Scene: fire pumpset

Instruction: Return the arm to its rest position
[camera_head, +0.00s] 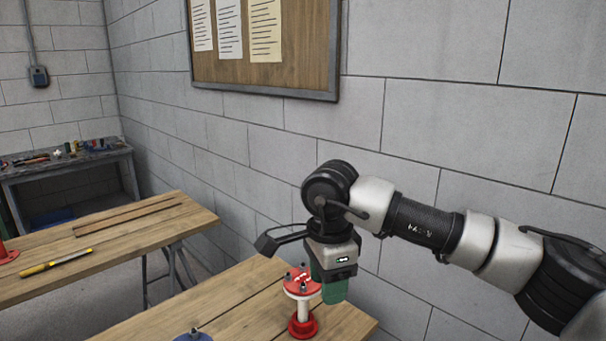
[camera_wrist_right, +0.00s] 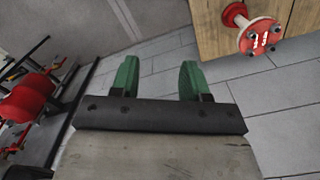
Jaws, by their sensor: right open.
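My right arm comes in from the right in the head view. Its gripper (camera_head: 333,290) points down beside the front table, with green fingers. In the right wrist view the two green fingers (camera_wrist_right: 158,78) stand apart with nothing between them, over grey floor tiles. A red and white flanged piece (camera_head: 303,308) stands upright on the table, just left of the gripper in the head view. In the wrist view this piece (camera_wrist_right: 260,38) is at the upper right, clear of the fingers. My left gripper is not in view.
The front wooden table (camera_head: 243,308) also holds a blue part (camera_head: 193,336) at the picture's bottom edge. A second table (camera_head: 130,236) with a yellow-handled tool (camera_head: 55,262) is at left. A block wall (camera_head: 460,100) rises behind the arm. A red object (camera_wrist_right: 25,97) shows left in the wrist view.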

